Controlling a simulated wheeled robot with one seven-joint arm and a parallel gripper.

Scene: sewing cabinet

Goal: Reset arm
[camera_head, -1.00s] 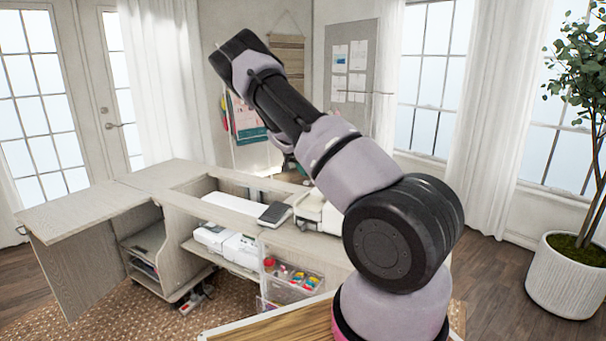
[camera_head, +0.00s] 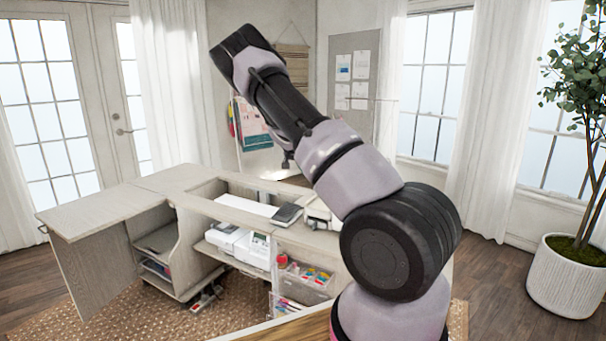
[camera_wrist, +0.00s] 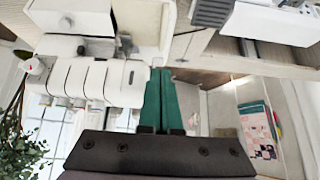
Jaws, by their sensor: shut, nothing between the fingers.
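My arm rises across the middle of the head view, bent at the elbow (camera_head: 400,245). Its far end is mostly hidden behind my own links there. In the wrist view my gripper (camera_wrist: 162,75) shows as two green fingers lying together, shut with nothing between them. A white machine with several knobs (camera_wrist: 95,80) is close beside the fingers on the left. I cannot tell whether they touch it.
The pale sewing cabinet (camera_head: 105,207) stands open, with white machines (camera_head: 240,246) on a shelf and a clear bin of supplies (camera_head: 303,280). A dark flat item (camera_head: 286,215) lies on top. A potted plant (camera_head: 568,275) stands at right.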

